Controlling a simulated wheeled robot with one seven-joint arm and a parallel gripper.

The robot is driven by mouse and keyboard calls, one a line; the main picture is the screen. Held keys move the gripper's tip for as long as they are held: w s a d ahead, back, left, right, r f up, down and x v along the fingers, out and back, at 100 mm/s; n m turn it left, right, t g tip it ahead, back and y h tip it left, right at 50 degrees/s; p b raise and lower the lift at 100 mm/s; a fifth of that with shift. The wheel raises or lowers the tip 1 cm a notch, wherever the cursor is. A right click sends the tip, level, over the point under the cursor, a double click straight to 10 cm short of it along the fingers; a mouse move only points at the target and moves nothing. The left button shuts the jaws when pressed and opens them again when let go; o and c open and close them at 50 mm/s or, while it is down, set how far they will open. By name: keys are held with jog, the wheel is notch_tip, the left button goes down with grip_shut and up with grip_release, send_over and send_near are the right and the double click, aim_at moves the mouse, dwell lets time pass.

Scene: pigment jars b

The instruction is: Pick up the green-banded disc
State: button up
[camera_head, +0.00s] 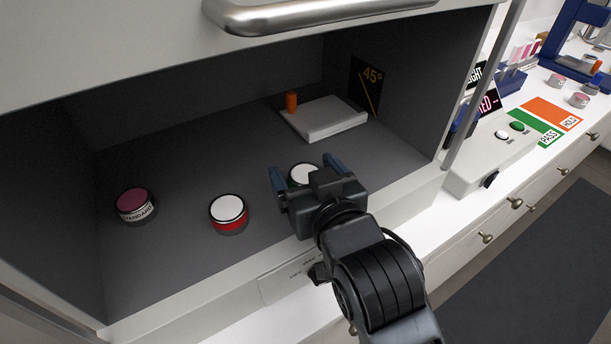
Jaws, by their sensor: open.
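A white-topped disc (304,173) sits on the dark grey floor of the booth, near its front right. Its side is hidden behind my gripper, so I cannot see its band colour. My gripper (305,176) is open, with its two blue fingers around or just above this disc, one to each side in the picture. I cannot tell how far down the fingers reach. No green band shows on any disc in view. A second white-topped disc (228,212), with a red band, stands to the left of my gripper.
A purple-topped jar marked STANDARD (136,205) stands farther left. A white slab (325,120) with an orange peg (291,102) lies behind my gripper. A 45° sign (369,85) is at the back. Green PASS (538,127) and orange HOLD (552,112) mats lie outside, right.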

jog(key=c, duration=1.1)
jog(key=shift+r, duration=0.1)
